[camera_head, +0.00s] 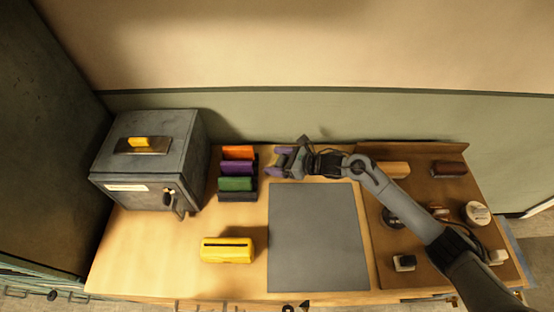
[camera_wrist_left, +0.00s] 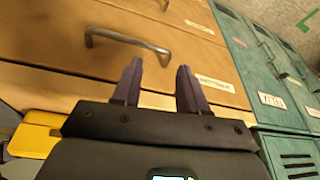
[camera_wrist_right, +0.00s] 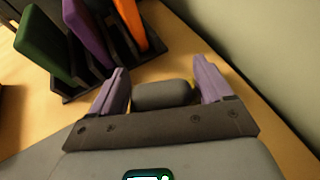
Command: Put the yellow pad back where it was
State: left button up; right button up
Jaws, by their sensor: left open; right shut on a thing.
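My right gripper (camera_head: 281,162) is shut on a small pad above the table, to the right of the dark rack (camera_head: 238,197). The pad (camera_wrist_right: 162,94) shows a grey face and slivers of yellow at its edge in the right wrist view, between the purple fingers. The rack holds upright orange (camera_head: 238,152), purple (camera_head: 236,168) and green (camera_head: 236,184) pads. A small yellow piece (camera_head: 139,142) sits on top of the grey metal box (camera_head: 150,165). My left gripper (camera_wrist_left: 158,85) is open and empty before wooden drawer fronts.
A yellow slotted box (camera_head: 227,252) stands at the table's front. A grey mat (camera_head: 318,240) lies bare in the middle. A brown board (camera_head: 435,205) with several small items lies at right, beneath my right arm. A drawer handle (camera_wrist_left: 125,42) is close to my left fingers.

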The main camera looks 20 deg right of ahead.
jog(key=shift+f+b, duration=0.2)
jog(key=shift+b, duration=0.15)
jog(key=o, duration=0.8)
jog(key=shift+o, duration=0.2)
jog(key=shift+r, duration=0.1)
